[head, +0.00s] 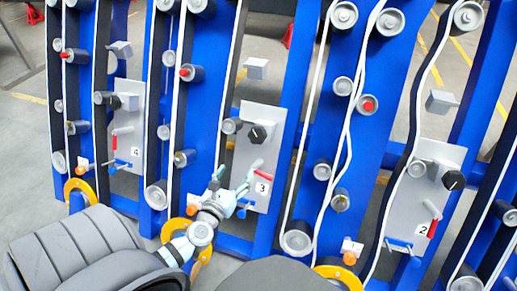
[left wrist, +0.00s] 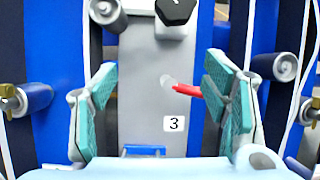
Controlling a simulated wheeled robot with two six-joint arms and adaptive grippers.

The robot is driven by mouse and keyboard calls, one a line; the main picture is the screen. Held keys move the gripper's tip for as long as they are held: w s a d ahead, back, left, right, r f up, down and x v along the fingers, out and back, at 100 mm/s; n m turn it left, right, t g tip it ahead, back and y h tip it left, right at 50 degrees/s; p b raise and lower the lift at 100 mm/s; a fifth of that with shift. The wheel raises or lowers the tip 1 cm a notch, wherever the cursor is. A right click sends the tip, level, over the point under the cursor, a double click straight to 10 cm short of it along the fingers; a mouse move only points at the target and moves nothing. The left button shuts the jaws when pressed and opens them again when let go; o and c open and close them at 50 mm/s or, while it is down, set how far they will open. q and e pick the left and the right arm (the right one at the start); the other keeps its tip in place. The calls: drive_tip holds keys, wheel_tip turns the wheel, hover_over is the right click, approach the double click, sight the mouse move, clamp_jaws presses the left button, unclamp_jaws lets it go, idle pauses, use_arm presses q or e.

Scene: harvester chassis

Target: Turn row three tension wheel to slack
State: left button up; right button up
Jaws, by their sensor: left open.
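The grey plate of row three (head: 262,115) carries a "3" label (head: 262,188) and a black faceted knob (head: 262,133) near its top. The knob also shows in the left wrist view (left wrist: 176,12), cut by the top edge. A red-tipped lever (left wrist: 187,90) sticks out below the knob, and a blue handle (left wrist: 145,150) is lower down. My left gripper (head: 236,178) is open in front of the lower plate. In the left wrist view its teal finger pads (left wrist: 160,82) stand either side of the lever, with nothing visibly held. I cannot tell which part is called the tension wheel.
Blue uprights with grey rollers and white belts stand around the plate. Similar plates, four (head: 128,125) and two (head: 425,200), stand left and right. A roller (left wrist: 275,67) is close to the right finger. Yellow rings (head: 80,187) sit at the row bottoms.

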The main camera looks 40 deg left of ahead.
sight(255, 140)
use_arm(q)
drive_tip(key=w+a+r, duration=0.1)
drive_tip(key=w, duration=0.3)
drive_tip(key=w+r+m+t+b, duration=0.1)
drive_tip(key=w, duration=0.4)
drive_tip(key=w+a+r+m, duration=0.1)
drive_tip(key=w, duration=0.4)
drive_tip(key=shift+a+r+b, duration=0.1)
drive_tip(key=shift+a+b, duration=0.2)
drive_tip(key=shift+b, duration=0.05)
drive_tip(key=shift+w+a, duration=0.15)
drive_tip(key=shift+w, duration=0.25)
drive_tip(key=shift+r, duration=0.1)
use_arm(e)
drive_tip(key=f, duration=0.1)
drive_tip(key=w+f, duration=0.1)
drive_tip(key=shift+d+f, duration=0.3)
use_arm(q)
drive_tip(key=c, duration=1.2)
use_arm(e)
drive_tip(key=shift+d, duration=0.1)
